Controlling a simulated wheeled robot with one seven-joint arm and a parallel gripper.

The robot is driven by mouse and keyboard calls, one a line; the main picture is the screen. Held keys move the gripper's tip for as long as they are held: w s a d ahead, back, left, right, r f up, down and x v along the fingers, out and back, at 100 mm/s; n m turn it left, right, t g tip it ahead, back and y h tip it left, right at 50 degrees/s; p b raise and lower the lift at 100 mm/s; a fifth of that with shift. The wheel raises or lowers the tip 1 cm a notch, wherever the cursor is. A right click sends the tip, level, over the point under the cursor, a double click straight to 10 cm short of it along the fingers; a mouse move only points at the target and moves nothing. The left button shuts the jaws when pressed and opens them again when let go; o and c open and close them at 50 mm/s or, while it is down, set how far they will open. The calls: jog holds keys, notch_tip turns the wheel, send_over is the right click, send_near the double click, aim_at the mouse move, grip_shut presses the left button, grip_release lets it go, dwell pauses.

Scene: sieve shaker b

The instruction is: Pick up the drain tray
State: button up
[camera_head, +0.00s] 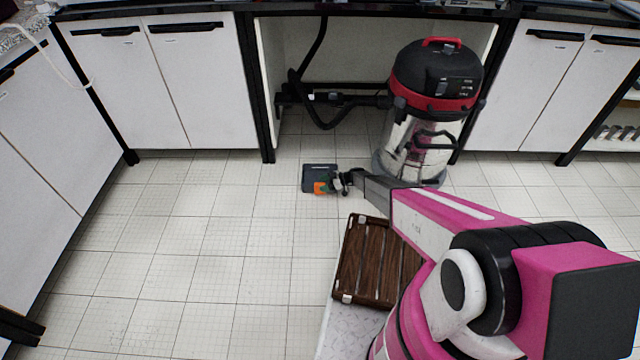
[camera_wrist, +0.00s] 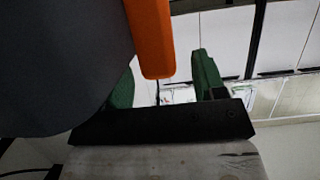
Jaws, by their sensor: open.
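The thing I take to be the drain tray is dark grey with an orange part that looks like a grip. In the head view the tray (camera_head: 318,171) is in front of the open bay. In the wrist view the tray (camera_wrist: 60,60) fills the upper left, close to the camera. My gripper (camera_head: 326,187) is at the tray's near right corner, by the orange part. In the wrist view my gripper (camera_wrist: 168,78) has its green fingers apart, with the orange part between them in the picture. The left finger is partly hidden behind the tray. Contact cannot be told.
A black, red and steel vacuum (camera_head: 430,110) stands in the bay behind, right of the tray, with a black hose (camera_head: 318,115). White cabinets (camera_head: 205,90) line the back and left. A brown slatted panel (camera_head: 365,265) is beside my arm. Tiled floor (camera_head: 190,270) is clear at left.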

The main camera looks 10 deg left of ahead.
jog(key=shift+x, duration=1.15)
grip_shut()
jog(key=shift+r, duration=0.2)
